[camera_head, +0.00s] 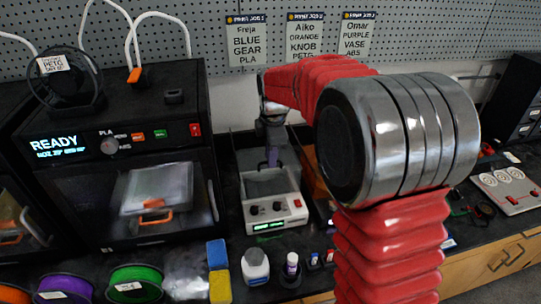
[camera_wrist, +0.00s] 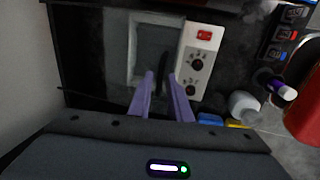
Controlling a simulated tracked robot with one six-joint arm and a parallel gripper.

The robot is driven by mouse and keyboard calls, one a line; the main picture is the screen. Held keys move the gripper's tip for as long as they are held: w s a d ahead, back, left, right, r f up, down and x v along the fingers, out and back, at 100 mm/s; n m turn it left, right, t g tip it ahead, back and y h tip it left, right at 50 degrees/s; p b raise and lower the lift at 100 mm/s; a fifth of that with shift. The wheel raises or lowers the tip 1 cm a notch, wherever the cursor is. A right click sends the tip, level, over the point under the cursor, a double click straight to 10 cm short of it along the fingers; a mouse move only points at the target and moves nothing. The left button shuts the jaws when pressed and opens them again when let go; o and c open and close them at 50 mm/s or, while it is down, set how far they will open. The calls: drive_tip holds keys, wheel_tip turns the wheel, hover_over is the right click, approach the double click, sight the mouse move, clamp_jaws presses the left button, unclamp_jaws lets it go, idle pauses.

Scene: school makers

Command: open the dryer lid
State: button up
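The dryer (camera_head: 277,211) is a small white box with two knobs, a red switch and a green display on its front panel. It stands on the dark bench in the middle of the head view. Its grey lid (camera_head: 268,186) looks closed on top. The wrist view shows the lid (camera_wrist: 149,42) beside the white panel (camera_wrist: 197,60). My gripper (camera_wrist: 163,77) is open, with two purple fingers above the lid. A dark, narrow handle (camera_wrist: 163,66) lies in line with the gap between the fingertips. I cannot tell whether the fingers touch it.
A 3D printer (camera_head: 125,145) stands left of the dryer. A pegboard (camera_head: 190,30) is behind.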

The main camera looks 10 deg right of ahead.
clamp_jaws()
idle(1.1)
